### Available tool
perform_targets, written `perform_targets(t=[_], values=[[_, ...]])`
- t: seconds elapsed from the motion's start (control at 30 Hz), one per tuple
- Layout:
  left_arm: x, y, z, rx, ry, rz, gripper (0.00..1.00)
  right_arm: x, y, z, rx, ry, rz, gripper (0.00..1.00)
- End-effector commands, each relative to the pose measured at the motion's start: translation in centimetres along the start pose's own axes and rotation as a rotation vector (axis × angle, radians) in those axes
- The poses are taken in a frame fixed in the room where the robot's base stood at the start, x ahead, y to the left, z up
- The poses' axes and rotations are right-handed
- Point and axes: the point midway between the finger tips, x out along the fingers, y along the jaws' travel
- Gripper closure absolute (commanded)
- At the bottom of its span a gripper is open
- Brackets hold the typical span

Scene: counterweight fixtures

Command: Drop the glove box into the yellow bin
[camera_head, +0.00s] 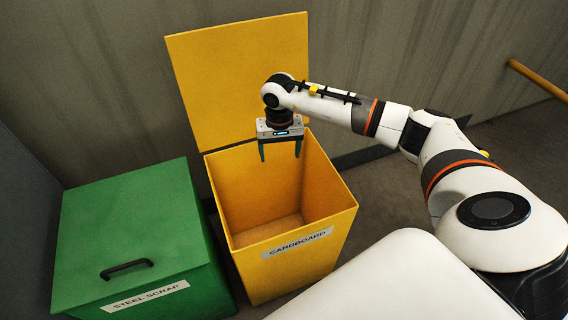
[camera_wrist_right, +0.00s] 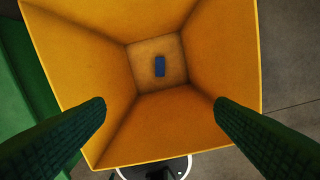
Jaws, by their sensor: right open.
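The yellow bin (camera_head: 296,262), labelled CARDBOARD, stands with its lid (camera_head: 240,85) raised behind it. My right gripper (camera_head: 280,154) is open and empty, pointing down over the bin's mouth. In the right wrist view the bin (camera_wrist_right: 85,60) lies between and below the two spread fingers. A small blue box (camera_wrist_right: 160,66), which I take to be the glove box, shows inside against the bin's floor. It is well clear of the fingers. In the head view the blue box does not show. My left gripper is in neither view.
A green bin (camera_head: 130,235) labelled STEEL SCRAP, with a shut lid and black handle, stands just left of the yellow bin. A corrugated wall (camera_head: 90,100) is close behind. A yellow rail (camera_head: 538,80) is at the far right. Bare floor (camera_head: 395,195) lies right of the yellow bin.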

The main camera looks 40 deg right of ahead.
Motion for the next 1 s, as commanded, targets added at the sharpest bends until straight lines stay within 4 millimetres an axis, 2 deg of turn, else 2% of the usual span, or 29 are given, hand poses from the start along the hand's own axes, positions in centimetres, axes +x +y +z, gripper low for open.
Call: perform_targets(t=[0.03, 0.2, 0.4, 0.9, 1.0], values=[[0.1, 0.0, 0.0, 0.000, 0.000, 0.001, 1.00, -1.2, 0.0, 0.1, -0.002, -0.005, 0.001, 0.22], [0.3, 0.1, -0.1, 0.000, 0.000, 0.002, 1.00, -4.5, 0.0, 0.1, 0.000, -0.004, 0.001, 0.22], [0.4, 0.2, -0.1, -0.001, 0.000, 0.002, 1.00, -6.6, 0.0, 0.0, -0.001, 0.000, 0.000, 0.22], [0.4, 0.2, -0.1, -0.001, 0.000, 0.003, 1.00, -6.9, 0.0, 0.0, 0.000, 0.001, 0.000, 0.22], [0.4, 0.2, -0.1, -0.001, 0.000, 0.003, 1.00, -6.6, 0.7, -0.4, 0.002, 0.007, 0.024, 0.22]])
